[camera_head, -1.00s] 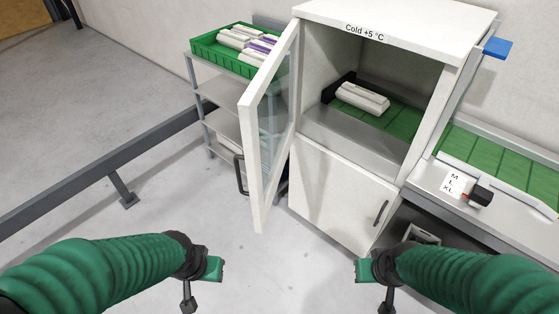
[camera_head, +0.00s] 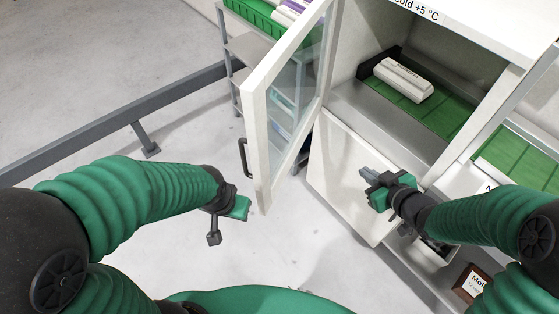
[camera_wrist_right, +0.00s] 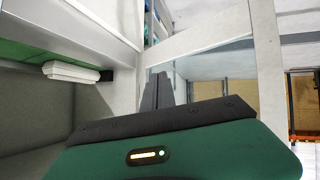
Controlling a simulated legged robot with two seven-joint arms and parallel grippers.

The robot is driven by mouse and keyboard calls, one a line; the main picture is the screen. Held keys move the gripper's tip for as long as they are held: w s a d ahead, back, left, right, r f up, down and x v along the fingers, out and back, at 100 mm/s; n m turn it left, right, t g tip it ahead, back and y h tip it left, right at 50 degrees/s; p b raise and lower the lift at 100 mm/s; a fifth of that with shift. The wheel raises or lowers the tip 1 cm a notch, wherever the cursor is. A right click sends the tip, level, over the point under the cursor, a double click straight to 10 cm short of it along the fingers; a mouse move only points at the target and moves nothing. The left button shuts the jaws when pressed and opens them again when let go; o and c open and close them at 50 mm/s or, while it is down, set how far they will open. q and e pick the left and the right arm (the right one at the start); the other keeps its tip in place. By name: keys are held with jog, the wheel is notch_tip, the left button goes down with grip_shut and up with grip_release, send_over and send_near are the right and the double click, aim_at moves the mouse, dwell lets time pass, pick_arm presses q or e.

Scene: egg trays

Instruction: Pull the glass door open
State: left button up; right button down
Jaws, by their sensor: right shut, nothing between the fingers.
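The glass door (camera_head: 258,125) of the white cold cabinet (camera_head: 350,175) stands ajar, swung out to the left, with its dark handle (camera_head: 243,158) on the outer face. My right gripper (camera_head: 366,178) is shut and empty, in front of the cabinet's lower front and to the right of the door. In the right wrist view its dark fingers (camera_wrist_right: 157,92) point toward the door frame (camera_wrist_right: 205,42), with no visible hold on it. My left gripper (camera_head: 243,207) is left of the door's lower corner, below the handle; its jaw state is unclear.
A white egg carton (camera_head: 403,80) lies on a green surface inside the cabinet. A shelf rack (camera_head: 250,48) with a green crate (camera_head: 254,14) stands behind the door. A grey rail (camera_head: 110,125) crosses the floor at left. A counter with green panels (camera_head: 520,155) is at right.

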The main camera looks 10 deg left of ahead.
jog(key=s+a+r+n+g+y, duration=0.1)
jog(key=s+a+n+y, duration=0.15)
jog(key=a+y, duration=0.35)
jog(key=n+g+y, duration=0.5)
jog(key=y, duration=0.1)
send_near(262, 163)
jog(key=shift+m, duration=0.25)
jog(key=a, duration=0.2)
jog(key=a+p, duration=0.2)
jog(key=a, duration=0.1)
jog(key=shift+w+a+r, duration=0.3)
jog(key=shift+w+r, duration=0.05)
jog(key=shift+w, duration=0.05)
jog(key=shift+w+a, duration=0.15)
jog(key=shift+a, duration=0.4)
jog(key=shift+a+f, duration=0.1)
